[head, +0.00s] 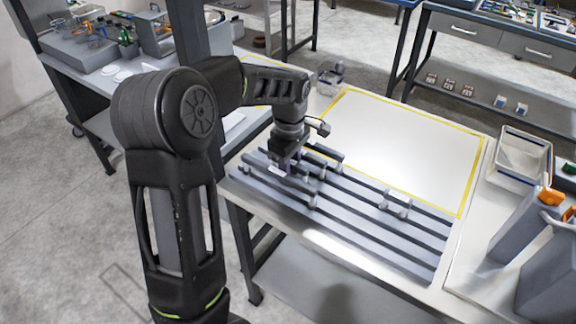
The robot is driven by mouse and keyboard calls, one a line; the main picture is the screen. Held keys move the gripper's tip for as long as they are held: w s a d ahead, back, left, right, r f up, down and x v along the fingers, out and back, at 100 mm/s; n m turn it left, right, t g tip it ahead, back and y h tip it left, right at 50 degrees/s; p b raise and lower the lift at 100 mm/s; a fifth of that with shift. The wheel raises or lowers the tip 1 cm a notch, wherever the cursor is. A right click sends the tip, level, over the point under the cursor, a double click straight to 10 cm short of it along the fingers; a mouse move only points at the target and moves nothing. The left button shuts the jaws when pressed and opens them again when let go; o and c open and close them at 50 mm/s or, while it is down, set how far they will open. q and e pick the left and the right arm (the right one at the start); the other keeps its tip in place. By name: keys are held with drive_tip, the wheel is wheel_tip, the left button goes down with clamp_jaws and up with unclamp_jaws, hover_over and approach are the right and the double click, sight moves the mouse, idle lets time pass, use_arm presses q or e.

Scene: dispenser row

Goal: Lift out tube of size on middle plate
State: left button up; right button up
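A grey dispenser (370,235) with several dark parallel rails lies on the near part of the table. Small grey tube-like pieces stand along its rails: one pair (396,207) right of centre, one (313,201) near my gripper, and another (337,168) at the back left. I cannot tell which is the tube of size. My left gripper (287,172) points down at the left end of the rails, close to several of these pieces. Its fingertips are small and dark, and whether they hold anything is unclear. My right gripper is out of view.
A white area with a yellow border (400,145) behind the rails is clear. A white bin (523,158) and grey containers (530,225) with orange items stand at the right. A cluttered bench (130,45) is at the back left.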

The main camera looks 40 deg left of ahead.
use_arm(q)
clamp_jaws()
idle(0.6)
wheel_tip(320, 180, up, 10)
drive_tip(key=shift+r+b, duration=0.1)
drive_tip(key=shift+b, duration=0.5)
idle(0.7)
